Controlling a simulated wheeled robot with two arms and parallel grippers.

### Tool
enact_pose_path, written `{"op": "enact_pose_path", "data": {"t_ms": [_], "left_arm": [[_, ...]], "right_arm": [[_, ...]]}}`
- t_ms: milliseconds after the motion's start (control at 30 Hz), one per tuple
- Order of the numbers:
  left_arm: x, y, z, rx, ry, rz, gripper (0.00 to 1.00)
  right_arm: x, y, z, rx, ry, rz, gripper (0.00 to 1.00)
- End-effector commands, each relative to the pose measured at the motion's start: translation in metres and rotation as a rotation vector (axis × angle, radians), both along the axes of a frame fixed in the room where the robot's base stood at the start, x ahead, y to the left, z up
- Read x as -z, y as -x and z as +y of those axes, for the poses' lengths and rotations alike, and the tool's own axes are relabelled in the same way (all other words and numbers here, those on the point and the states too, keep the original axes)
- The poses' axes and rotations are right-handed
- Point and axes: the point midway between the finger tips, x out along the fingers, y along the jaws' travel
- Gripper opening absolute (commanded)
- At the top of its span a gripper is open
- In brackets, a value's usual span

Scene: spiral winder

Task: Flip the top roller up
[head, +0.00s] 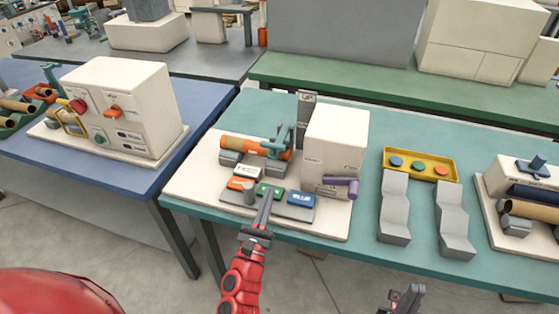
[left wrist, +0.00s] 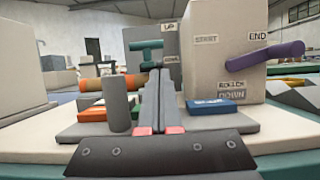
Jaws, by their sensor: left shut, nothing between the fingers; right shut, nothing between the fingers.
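The spiral winder stands on a cream base (head: 200,190) on the teal table in the head view. A brown-orange roller (head: 255,147) lies across its back left. A teal T-shaped handle (head: 283,138) rises at the roller's right end; it also shows in the left wrist view (left wrist: 147,46). A grey upright plate marked UP (head: 306,104) stands behind it. My left gripper (head: 268,193) is shut and empty, over the coloured buttons in front of the roller, apart from the handle. My right gripper (head: 412,292) is shut and empty, low in front of the table.
A cream box (head: 335,145) with a purple lever (head: 341,187) stands right of the handle; the wrist view shows START and END labels. A short grey post (left wrist: 117,105) stands beside my left fingers. Grey stepped blocks (head: 395,200) and a yellow button tray (head: 420,163) are farther right.

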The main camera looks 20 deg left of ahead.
Motion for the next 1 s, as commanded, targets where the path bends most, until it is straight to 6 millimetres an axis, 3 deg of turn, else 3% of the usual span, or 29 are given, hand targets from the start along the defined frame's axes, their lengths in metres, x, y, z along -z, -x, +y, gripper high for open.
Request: {"op": "enact_pose_path", "data": {"t_ms": [267, 700, 1000], "left_arm": [[-0.004, -0.007, 0.000, 0.001, -0.001, 0.000, 0.00], [-0.034, -0.075, -0.003, 0.002, -0.004, -0.004, 0.00], [-0.038, -0.093, -0.003, -0.002, -0.002, 0.002, 0.00]], "right_arm": [[-0.002, 0.000, 0.000, 0.000, 0.000, 0.000, 0.00], [-0.015, 0.000, 0.000, 0.000, 0.000, 0.000, 0.00], [-0.017, 0.000, 0.000, 0.000, 0.000, 0.000, 0.00]]}}
